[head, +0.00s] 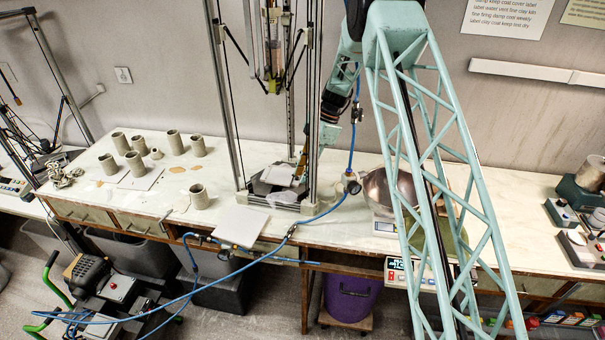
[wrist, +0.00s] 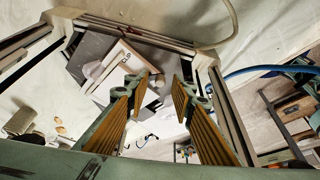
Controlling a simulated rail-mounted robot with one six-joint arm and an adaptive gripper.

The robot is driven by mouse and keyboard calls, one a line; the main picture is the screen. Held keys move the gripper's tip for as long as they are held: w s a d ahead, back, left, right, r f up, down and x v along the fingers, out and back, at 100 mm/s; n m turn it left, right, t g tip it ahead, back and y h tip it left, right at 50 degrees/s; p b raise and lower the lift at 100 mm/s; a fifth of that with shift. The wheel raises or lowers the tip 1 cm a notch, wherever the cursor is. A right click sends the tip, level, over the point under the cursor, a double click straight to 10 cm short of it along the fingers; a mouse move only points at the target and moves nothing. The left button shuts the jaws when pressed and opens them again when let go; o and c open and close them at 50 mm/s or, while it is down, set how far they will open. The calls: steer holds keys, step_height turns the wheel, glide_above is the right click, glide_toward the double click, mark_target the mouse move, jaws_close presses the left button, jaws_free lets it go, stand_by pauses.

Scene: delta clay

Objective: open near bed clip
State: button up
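The delta clay printer (head: 322,90) stands on the long bench, and its bed (head: 275,178) is low inside the frame. My gripper (head: 301,163) reaches down into the frame at the right side of the bed. In the wrist view my gripper (wrist: 165,82) is open, with its two ribbed orange finger pads apart and nothing held. The grey bed (wrist: 92,48) with a pale square-edged part (wrist: 122,62) lies beyond the left finger. A small pale rounded piece shows near the left fingertip. I cannot tell which piece is the near bed clip or whether it is open.
Printer uprights stand close around my gripper. A white board (head: 240,225) lies in front of the printer, and several clay cylinders (head: 199,196) stand to the left. A metal bowl (head: 385,188) sits to the right. A blue hose (head: 325,212) crosses the bench front.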

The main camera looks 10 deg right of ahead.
steer(key=shift+f, duration=0.1)
jaws_close()
steer(key=shift+s+a+f+m+t+b, duration=0.15)
steer(key=shift+m+t+b, duration=0.25)
steer(key=shift+m+b, duration=0.95)
steer(key=shift+a+r+m+t+b, duration=0.2)
steer(key=shift+m+t+b, duration=0.1)
steer(key=shift+b, duration=1.3)
jaws_free()
steer(key=shift+s, duration=0.1)
steer(key=shift+d+r, duration=0.1)
steer(key=v, duration=1.1)
steer(key=shift+d+r, duration=0.2)
steer(key=shift+r, duration=0.15)
